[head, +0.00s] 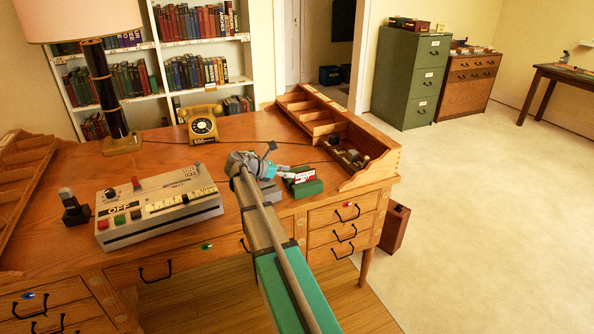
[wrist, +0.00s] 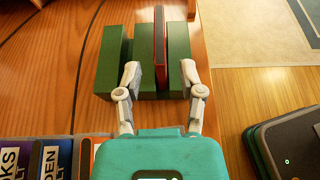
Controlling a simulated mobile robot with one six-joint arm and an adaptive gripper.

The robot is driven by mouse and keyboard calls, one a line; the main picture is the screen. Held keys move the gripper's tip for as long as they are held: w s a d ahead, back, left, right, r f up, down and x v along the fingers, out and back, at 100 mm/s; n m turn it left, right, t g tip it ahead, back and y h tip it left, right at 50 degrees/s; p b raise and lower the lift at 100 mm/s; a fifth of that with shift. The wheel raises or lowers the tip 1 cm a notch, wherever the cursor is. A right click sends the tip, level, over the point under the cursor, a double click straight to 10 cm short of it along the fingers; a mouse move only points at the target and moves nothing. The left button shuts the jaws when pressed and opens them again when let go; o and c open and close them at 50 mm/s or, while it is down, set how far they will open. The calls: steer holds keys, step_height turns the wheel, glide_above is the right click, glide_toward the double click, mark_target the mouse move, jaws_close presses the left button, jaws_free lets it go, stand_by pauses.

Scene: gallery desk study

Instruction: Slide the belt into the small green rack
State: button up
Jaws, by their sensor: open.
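The small green rack (wrist: 112,62) stands on the desk; it also shows in the head view (head: 308,188), just right of my gripper. A thin red and black case (wrist: 160,48) stands upright in a slot between green blocks of the rack. It is the likely belt; its face is hidden in the wrist view, and no strap-like belt shows. My gripper (wrist: 160,78) is open over the rack, one finger on each side of the case. The fingers look apart from the case. How deep the case sits is hard to tell.
Several labelled cases (wrist: 50,158) lie at the wrist view's lower left. A wooden pigeonhole unit (head: 330,130) edges the desk's right side. A grey control box (head: 158,207), a yellow telephone (head: 202,124) and a lamp (head: 108,95) stand left. Bare desk (head: 165,155) lies between them.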

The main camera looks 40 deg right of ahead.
steer(key=shift+p+v, duration=0.7)
steer(key=shift+v, duration=1.75)
steer(key=s+a+f+m+t+y, duration=0.1)
steer(key=s+a+f+m+y, duration=0.2)
steer(key=a, duration=0.8)
steer(key=s+a+f+m+t+y, duration=0.1)
steer(key=s+a+f+m+y, duration=0.3)
steer(key=s+a+m, duration=0.3)
steer(key=s+a+f+m+t+y, duration=0.1)
steer(key=s+a+f+m+y, duration=0.3)
steer(key=s+a, duration=0.5)
steer(key=a+m+y, duration=0.1)
steer(key=a+y, duration=0.1)
steer(key=a, duration=0.3)
steer(key=shift+s+a+f, duration=0.25)
steer(key=shift+s+a, duration=0.1)
step_height(320, 180, up, 14)
steer(key=p, duration=1.4)
